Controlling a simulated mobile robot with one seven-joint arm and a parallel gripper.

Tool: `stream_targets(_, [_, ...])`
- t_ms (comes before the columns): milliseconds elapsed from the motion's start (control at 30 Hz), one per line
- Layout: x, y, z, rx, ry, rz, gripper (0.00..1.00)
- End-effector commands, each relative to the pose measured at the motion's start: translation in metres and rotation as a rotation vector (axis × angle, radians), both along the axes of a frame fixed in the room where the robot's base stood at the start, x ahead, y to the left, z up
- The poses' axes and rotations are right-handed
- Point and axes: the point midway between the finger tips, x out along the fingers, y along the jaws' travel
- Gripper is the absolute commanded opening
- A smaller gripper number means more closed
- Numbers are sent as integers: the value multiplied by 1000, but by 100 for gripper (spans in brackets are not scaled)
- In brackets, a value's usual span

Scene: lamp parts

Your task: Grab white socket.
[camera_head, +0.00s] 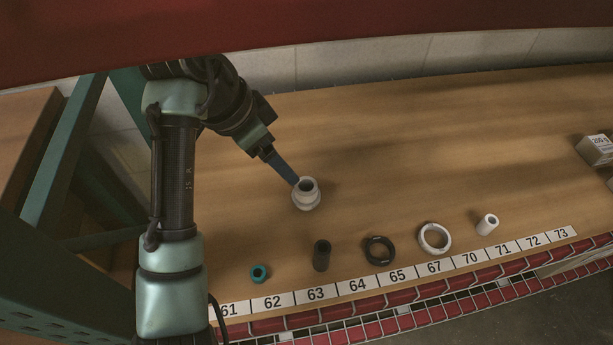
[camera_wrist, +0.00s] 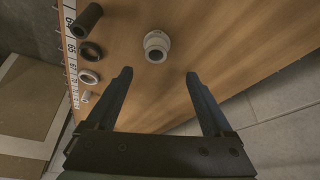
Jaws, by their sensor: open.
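The white socket (camera_head: 307,196), a short rounded piece with an open round top, stands on the wooden shelf near the middle of the head view. It also shows in the wrist view (camera_wrist: 156,50), beyond the fingertips and between their lines. My gripper (camera_head: 295,182) reaches down from the upper left, its blue fingers close to the socket's upper-left side in the head view. In the wrist view my gripper (camera_wrist: 160,73) has its two fingers wide apart with nothing between them. I cannot tell whether a finger touches the socket.
Along the numbered front edge lie a teal ring (camera_head: 259,273), a black cylinder (camera_head: 321,256), a black ring (camera_head: 379,262), a white ring (camera_head: 423,246) and a small white tube (camera_head: 487,225). Boxes (camera_head: 596,150) stand at the far right. The shelf behind the socket is clear.

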Motion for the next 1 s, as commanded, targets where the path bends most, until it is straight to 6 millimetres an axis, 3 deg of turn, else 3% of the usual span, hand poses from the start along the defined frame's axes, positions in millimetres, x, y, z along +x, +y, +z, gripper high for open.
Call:
stream_targets(100, [3, -8, -26, -3, 4, -4, 86])
stream_targets(300, [11, -19, -56, -2, 3, 0, 86])
stream_targets(567, [16, -27, -74, 0, 0, 0, 86])
stream_targets(833, [22, -46, -108, -1, 1, 0, 86])
stream_targets(1000, [24, -49, -115, -1, 0, 1, 86])
